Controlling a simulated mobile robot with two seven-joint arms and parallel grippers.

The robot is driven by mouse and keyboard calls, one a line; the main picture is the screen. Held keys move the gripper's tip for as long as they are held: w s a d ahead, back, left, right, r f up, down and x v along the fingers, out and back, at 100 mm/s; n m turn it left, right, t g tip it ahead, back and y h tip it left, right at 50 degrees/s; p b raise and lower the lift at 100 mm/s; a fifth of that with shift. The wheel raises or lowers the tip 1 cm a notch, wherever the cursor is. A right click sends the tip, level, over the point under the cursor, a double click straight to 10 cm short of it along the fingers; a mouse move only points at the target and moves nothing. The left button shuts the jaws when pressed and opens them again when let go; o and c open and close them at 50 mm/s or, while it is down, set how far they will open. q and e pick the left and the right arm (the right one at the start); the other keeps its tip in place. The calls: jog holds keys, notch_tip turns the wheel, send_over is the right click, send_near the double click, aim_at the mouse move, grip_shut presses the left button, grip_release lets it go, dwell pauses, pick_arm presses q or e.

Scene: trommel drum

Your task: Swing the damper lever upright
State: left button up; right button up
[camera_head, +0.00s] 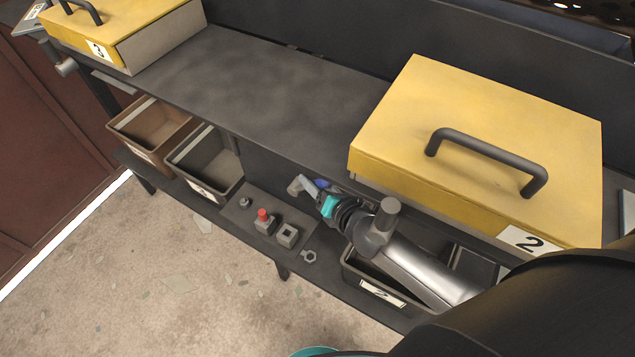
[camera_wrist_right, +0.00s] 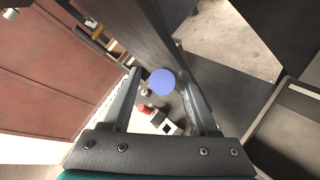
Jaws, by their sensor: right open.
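A blue round knob (camera_wrist_right: 162,82), which I take to be the damper lever's end, shows between the two fingers of my right gripper (camera_wrist_right: 158,68) in the right wrist view. In the head view a small part of the blue knob (camera_head: 321,183) shows beside my right gripper (camera_head: 299,186), under the front edge of the upper shelf. The right fingers are apart, one on each side of the knob in the picture; I cannot tell whether they touch it. The lever's shaft and its tilt are hidden. My left gripper is not in view.
Yellow box 2 (camera_head: 470,140) with a dark handle sits on the upper shelf (camera_head: 270,95) above my right arm; yellow box 3 (camera_head: 120,25) stands far left. The lower shelf holds bins (camera_head: 205,165), a red-topped block (camera_head: 264,222), a square socket (camera_head: 287,236) and nuts.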

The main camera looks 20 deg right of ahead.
jog(key=v, duration=0.7)
jog(key=shift+s+r, duration=0.15)
jog(key=shift+s, duration=0.1)
